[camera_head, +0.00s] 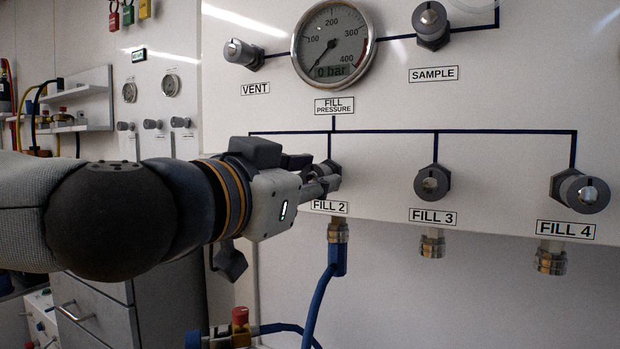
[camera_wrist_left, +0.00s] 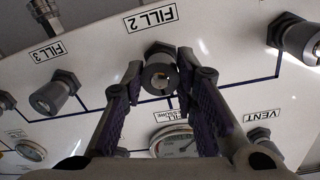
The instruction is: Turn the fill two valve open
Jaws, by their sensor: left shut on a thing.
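The fill two valve is a dark grey round knob (camera_wrist_left: 160,77) on the white panel, with the FILL 2 label (camera_head: 329,207) below it in the head view. My left gripper (camera_head: 325,181) comes in from the left and is shut on this knob; its fingers partly hide the knob in the head view. In the left wrist view, which is upside down, the purple-padded fingers of the gripper (camera_wrist_left: 160,82) lie one on each side of the knob. My right gripper is not in view.
The fill pressure gauge (camera_head: 334,42) shows 0 bar above. The vent valve (camera_head: 243,54), sample valve (camera_head: 431,24), fill 3 valve (camera_head: 432,183) and fill 4 valve (camera_head: 580,191) stick out from the panel. A blue hose (camera_head: 319,305) hangs from the fitting under FILL 2.

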